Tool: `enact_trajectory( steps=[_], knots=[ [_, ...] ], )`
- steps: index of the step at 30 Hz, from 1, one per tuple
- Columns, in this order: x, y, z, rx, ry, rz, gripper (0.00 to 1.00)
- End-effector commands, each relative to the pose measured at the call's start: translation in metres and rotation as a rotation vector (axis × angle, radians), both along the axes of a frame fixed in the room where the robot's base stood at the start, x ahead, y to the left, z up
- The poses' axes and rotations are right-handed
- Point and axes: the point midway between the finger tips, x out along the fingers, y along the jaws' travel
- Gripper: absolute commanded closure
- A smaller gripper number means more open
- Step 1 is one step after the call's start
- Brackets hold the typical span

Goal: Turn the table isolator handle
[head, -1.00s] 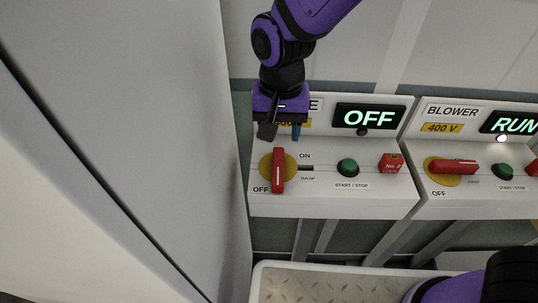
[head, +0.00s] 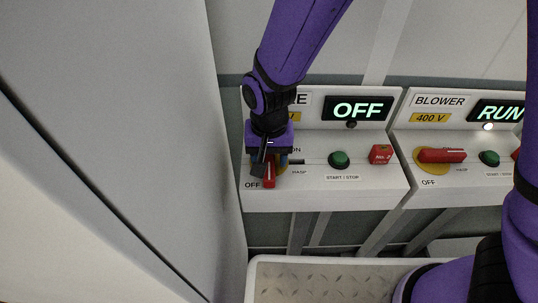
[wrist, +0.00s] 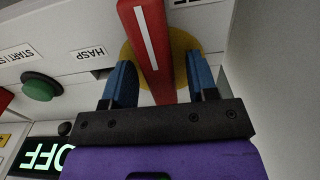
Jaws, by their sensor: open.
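The red isolator handle (head: 269,177) with a white stripe sits on a yellow disc on the left control box, whose name plate shows only a final E. The handle points down, beside the OFF mark. My gripper (head: 270,162) is over it and hides most of the disc and handle. In the wrist view, the handle (wrist: 146,40) lies between the two blue fingers of my open gripper (wrist: 159,65). A gap shows on each side of the handle, wider on the right. The yellow disc (wrist: 181,42) shows behind.
The left box has a lit OFF display (head: 357,110), a green START/STOP button (head: 339,159) and a red padlock-like block (head: 381,154). The BLOWER box (head: 440,101) stands to the right, reading RUN. A grey wall panel (head: 130,120) is close on the left.

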Motion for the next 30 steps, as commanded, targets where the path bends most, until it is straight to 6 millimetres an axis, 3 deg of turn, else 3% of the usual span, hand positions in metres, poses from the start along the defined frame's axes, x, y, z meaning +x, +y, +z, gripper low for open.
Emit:
enact_trajectory(
  steps=[1, 8, 20, 30],
  knots=[
    [0.0000, 0.0000, 0.0001, 0.000, 0.000, 0.000, 0.49],
    [0.0001, -0.0001, 0.0002, 0.000, 0.000, 0.000, 1.00],
    [0.0008, -0.0013, 0.0004, 0.000, 0.000, 0.053, 1.00],
    [0.0013, -0.0041, 0.0003, 0.000, 0.001, 0.296, 1.00]
  ],
)
